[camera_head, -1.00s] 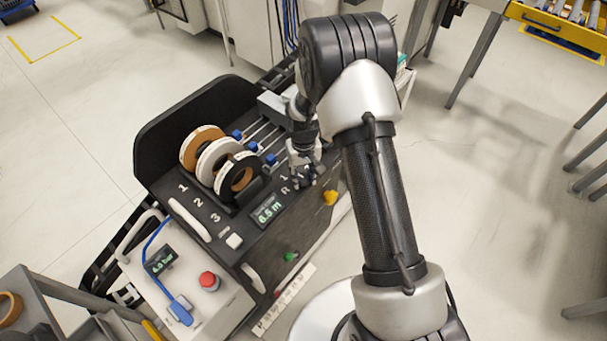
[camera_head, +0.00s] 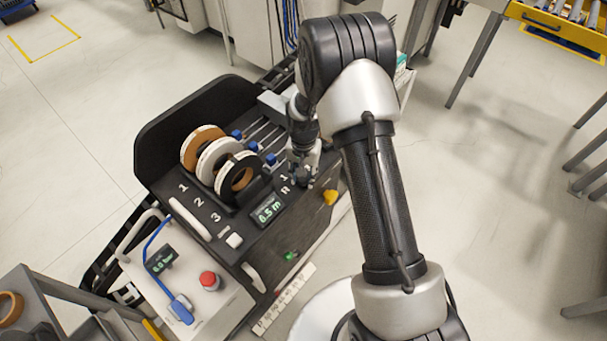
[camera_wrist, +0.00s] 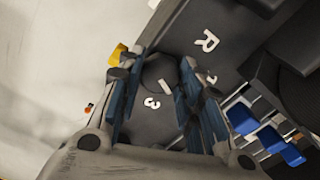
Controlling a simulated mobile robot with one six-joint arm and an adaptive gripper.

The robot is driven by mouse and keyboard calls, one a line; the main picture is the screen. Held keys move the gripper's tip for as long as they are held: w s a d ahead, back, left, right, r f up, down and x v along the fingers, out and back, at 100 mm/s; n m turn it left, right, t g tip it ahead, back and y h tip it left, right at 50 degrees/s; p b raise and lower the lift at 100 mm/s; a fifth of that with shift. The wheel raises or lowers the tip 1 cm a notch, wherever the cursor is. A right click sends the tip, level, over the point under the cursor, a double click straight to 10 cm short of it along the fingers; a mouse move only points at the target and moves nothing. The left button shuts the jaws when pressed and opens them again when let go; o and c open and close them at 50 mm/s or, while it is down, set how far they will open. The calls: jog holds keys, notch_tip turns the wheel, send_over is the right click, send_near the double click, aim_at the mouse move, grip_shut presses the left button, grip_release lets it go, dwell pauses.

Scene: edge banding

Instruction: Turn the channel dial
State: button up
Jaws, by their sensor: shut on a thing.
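The channel dial (camera_wrist: 156,72) is a dark round knob with a white pointer mark, on the black sloped panel. It shows between my fingers in the wrist view. My gripper (camera_wrist: 158,82) is shut on it, with one blue-padded finger on each side. A white 3 and R are printed on the panel near the dial; another mark is partly hidden by a finger. In the head view my gripper (camera_head: 303,182) is at the panel's right end, and it covers the dial there.
Three banding rolls (camera_head: 220,160) stand on the panel left of my gripper. A yellow knob (camera_head: 330,197) is close in front on the right. A lit display (camera_head: 268,211) and red button (camera_head: 209,281) lie nearer.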

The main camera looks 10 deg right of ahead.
dwell(0.3)
jog(key=o, duration=1.1)
notch_tip(320, 180, up, 12)
jog(key=shift+r, duration=0.1)
dwell(0.3)
